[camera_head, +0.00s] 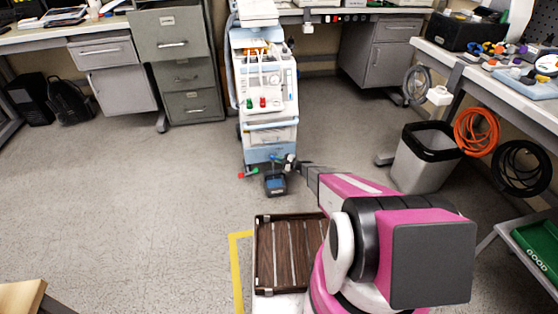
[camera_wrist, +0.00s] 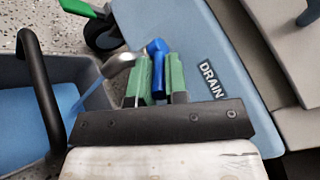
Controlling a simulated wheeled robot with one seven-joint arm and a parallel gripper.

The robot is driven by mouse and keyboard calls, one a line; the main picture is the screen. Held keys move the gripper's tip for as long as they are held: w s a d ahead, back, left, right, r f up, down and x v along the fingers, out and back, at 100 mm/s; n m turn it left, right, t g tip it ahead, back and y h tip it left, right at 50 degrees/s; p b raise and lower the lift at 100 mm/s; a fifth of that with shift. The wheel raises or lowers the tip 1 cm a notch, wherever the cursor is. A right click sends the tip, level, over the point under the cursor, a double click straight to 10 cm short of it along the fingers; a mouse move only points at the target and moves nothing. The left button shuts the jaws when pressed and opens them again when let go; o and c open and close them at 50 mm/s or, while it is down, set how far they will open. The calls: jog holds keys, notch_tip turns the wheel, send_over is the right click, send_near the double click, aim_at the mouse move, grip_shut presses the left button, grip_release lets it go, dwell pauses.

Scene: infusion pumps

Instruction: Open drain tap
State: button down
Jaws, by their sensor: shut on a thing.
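The drain tap has a blue lever (camera_wrist: 158,62) and a silver spout (camera_wrist: 118,64) beside a "DRAIN" label (camera_wrist: 212,78) on the machine's blue base. My gripper (camera_wrist: 160,78) is shut on the blue lever, with one green finger on each side. A blue streak runs from the spout down into a grey bucket (camera_wrist: 98,96) with a black handle, which holds blue liquid. In the head view, my gripper (camera_head: 299,164) reaches the base of the white and blue machine (camera_head: 265,85); the tap itself is too small to make out there. The bucket (camera_head: 275,183) stands in front.
A castor wheel (camera_wrist: 103,32) with a green lever is under the machine. A brown crate (camera_head: 290,218) lies near my arm. A grey bin (camera_head: 425,160) and hanging cables (camera_head: 476,131) are at the right. The floor at the left is clear.

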jog(key=shift+s+a+m+t+h, duration=0.2)
jog(key=shift+m+t+h, duration=0.3)
jog(key=shift+t, duration=0.25)
jog(key=shift+s+a+m+t+h, duration=0.15)
jog(key=shift+m+t+h, duration=0.25)
jog(key=shift+m+t, duration=0.3)
jog(key=shift+d, duration=0.1)
jog(key=c, duration=1.4)
grip_release()
